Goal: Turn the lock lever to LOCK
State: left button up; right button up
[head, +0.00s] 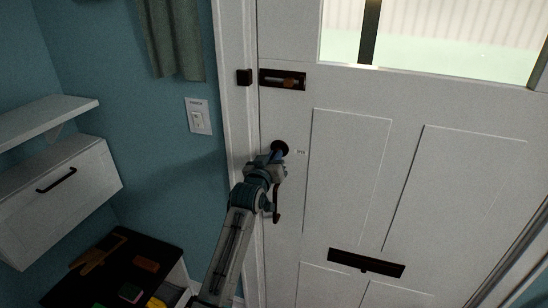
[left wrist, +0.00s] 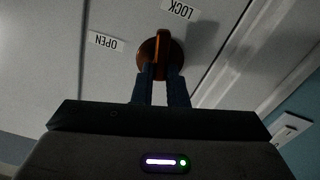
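The lock lever (left wrist: 162,48) is a copper-brown bar on a round base on the white door. In the left wrist view it points up, between the OPEN label (left wrist: 105,42) on the left and the LOCK label (left wrist: 180,10), nearer LOCK. My left gripper (left wrist: 160,75) has its two dark fingers close together, one on each side of the lever's lower end. In the head view my left gripper (head: 277,155) is at the dark round lock plate (head: 280,147), hiding most of the lever. My right gripper is in neither view.
A dark door handle (head: 277,205) hangs just below my gripper. A slide bolt (head: 282,79) is higher on the door and a mail slot (head: 366,263) is lower right. A light switch (head: 198,117), a shelf (head: 45,122) and a white cabinet (head: 65,195) are on the left.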

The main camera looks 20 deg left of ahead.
pick_arm(q)
grip_shut()
jog(key=shift+m, duration=1.7)
jog(key=o, duration=0.7)
grip_release()
jog(key=s+b, duration=0.3)
jog(key=s, duration=0.7)
jog(key=shift+s+a+b, duration=0.15)
jog(key=shift+s+b, duration=0.15)
jog(key=shift+s, duration=0.1)
